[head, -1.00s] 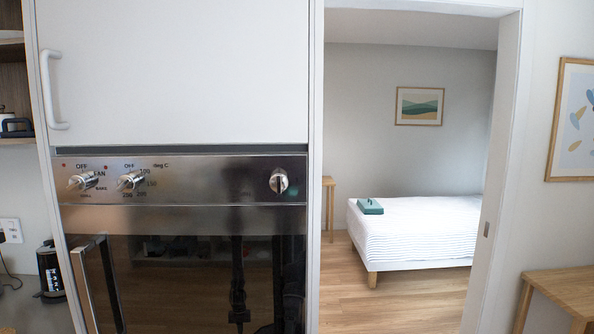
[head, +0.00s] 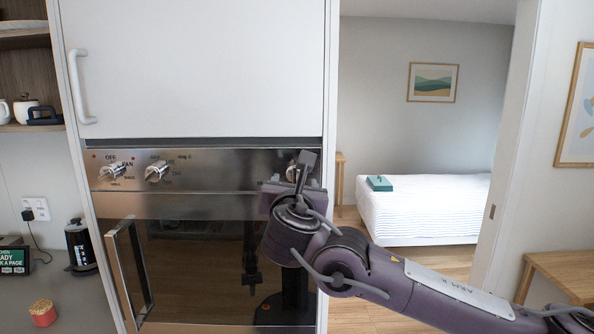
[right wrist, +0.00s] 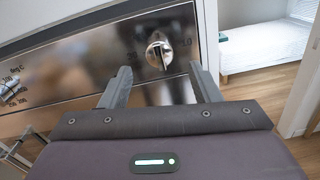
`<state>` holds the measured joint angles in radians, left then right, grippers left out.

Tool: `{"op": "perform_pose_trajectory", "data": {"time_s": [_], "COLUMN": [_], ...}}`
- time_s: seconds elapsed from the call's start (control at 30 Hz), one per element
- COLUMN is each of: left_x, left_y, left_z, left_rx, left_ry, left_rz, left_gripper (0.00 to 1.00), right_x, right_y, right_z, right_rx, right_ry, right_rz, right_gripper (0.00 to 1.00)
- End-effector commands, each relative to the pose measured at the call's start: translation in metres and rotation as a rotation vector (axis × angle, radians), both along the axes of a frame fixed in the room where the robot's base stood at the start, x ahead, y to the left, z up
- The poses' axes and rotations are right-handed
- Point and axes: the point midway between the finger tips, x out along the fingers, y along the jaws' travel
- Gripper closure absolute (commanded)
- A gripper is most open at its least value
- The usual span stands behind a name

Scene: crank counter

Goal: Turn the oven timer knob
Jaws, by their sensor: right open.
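The oven timer knob (right wrist: 159,52) is a round silver knob at the right end of the steel control panel (right wrist: 90,75). In the right wrist view its grip bar looks near upright, with small scale markings on both sides. In the head view the knob (head: 292,172) is mostly hidden behind my right gripper (head: 301,171). My right gripper is open, and in the wrist view its two fingers (right wrist: 159,74) point at the panel, one on each side below the knob. No contact with the knob shows. My left gripper is not in view.
Two other knobs, the fan knob (head: 113,172) and the temperature knob (head: 157,171), sit at the panel's left. The oven door handle (head: 128,270) sticks out below. A white cupboard door (head: 200,70) is above. A doorway with a bed (head: 430,205) opens on the right.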

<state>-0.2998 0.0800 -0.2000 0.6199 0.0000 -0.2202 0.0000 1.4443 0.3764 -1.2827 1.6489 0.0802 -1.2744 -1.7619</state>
Motion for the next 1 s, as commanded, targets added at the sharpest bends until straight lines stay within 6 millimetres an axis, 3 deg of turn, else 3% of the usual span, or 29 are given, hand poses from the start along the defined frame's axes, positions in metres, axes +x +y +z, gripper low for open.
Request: {"op": "perform_pose_trajectory", "data": {"time_s": [0.1, 0.3, 0.7, 1.0], "left_x": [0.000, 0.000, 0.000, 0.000], "left_y": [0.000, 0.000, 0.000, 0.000], "left_z": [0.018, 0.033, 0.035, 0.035], "left_rx": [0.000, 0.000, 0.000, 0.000], "left_ry": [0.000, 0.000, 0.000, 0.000], "left_rz": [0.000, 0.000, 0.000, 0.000], "left_gripper": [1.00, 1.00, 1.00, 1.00], "right_x": [0.021, 0.048, 0.058, 0.057], "right_y": [0.000, 0.000, -0.001, -0.001], "right_z": [0.006, 0.003, 0.000, 0.000], "right_rx": [0.001, 0.002, 0.004, 0.004], "right_ry": [0.002, 0.002, 0.000, 0.000], "right_rz": [-0.002, 0.000, 0.001, 0.001], "right_gripper": [0.43, 0.43, 0.43, 0.81]}}
